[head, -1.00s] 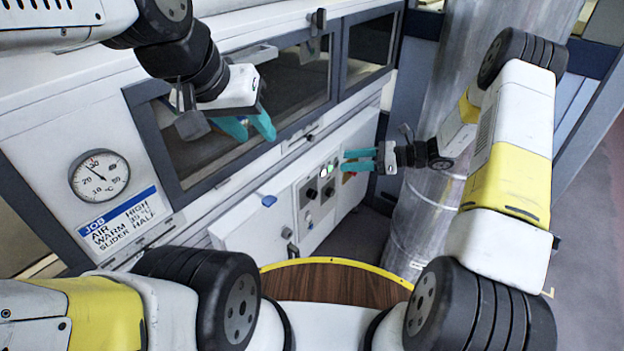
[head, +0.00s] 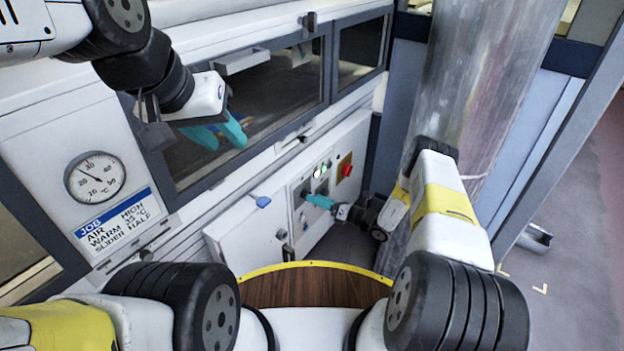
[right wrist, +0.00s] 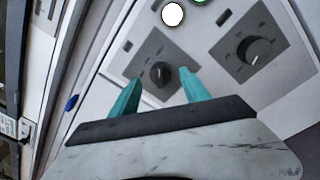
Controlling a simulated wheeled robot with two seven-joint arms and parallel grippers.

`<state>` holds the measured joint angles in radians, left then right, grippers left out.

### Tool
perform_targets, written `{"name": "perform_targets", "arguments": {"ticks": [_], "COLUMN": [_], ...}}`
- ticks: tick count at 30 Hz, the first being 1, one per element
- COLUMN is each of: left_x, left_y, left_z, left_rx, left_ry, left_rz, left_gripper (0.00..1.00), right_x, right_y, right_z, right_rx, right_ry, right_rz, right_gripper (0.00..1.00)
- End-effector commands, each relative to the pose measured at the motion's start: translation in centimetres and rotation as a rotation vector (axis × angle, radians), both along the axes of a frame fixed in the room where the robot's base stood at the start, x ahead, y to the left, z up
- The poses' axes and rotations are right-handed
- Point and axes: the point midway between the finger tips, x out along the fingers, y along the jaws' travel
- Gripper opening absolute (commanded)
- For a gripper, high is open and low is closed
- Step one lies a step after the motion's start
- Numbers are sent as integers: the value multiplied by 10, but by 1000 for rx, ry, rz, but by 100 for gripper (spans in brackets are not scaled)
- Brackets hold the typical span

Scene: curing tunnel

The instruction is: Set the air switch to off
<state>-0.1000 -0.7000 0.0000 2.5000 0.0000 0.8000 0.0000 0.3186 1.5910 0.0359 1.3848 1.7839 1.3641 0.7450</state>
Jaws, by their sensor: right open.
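The control panel (right wrist: 205,62) on the white machine carries two dark rotary knobs on grey plates. One knob (right wrist: 160,74) shows between my right fingertips in the right wrist view, its pointer near upright. The other knob (right wrist: 255,50) is to the right. Their labels are too small to read, so I cannot tell which is the air switch. My right gripper (head: 318,202) is open and close in front of the panel; I cannot see contact with the knob. My left gripper (head: 222,136) is open and empty before the dark window, away from the panel.
White and green lamps (head: 318,172) sit above the knobs, with a red button (head: 347,169) to their right. A job card (head: 118,222) reads AIR HIGH, WARM 35 °C, SLIDER HALF. A dial thermometer (head: 95,178) is above it. A metal column (head: 470,100) stands near my right arm.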

Motion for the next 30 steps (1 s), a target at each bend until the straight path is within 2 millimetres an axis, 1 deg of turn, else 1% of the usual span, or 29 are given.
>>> {"name": "perform_targets", "arguments": {"ticks": [1, 6, 15, 23, 24, 30], "left_x": [0, 0, 0, 0, 0, 0], "left_y": [0, 0, 0, 0, 0, 0], "left_z": [0, 0, 0, 0, 0, 0], "left_rx": [0, 0, 0, 0, 0, 0], "left_ry": [0, 0, 0, 0, 0, 0], "left_rz": [0, 0, 0, 0, 0, 0], "left_gripper": [36, 36, 36, 36, 36, 36], "right_x": [3, 11, 13, 13, 12, 13], "right_y": [7, 19, 21, 21, 21, 20], "right_z": [0, -1, 0, 0, 0, 0], "right_rx": [-1, -1, -1, -1, -1, -7], "right_ry": [0, 0, 2, 1, 1, -6], "right_rz": [3, 2, 1, 1, 1, 0], "right_gripper": [55, 55, 55, 3, 0, 0]}}
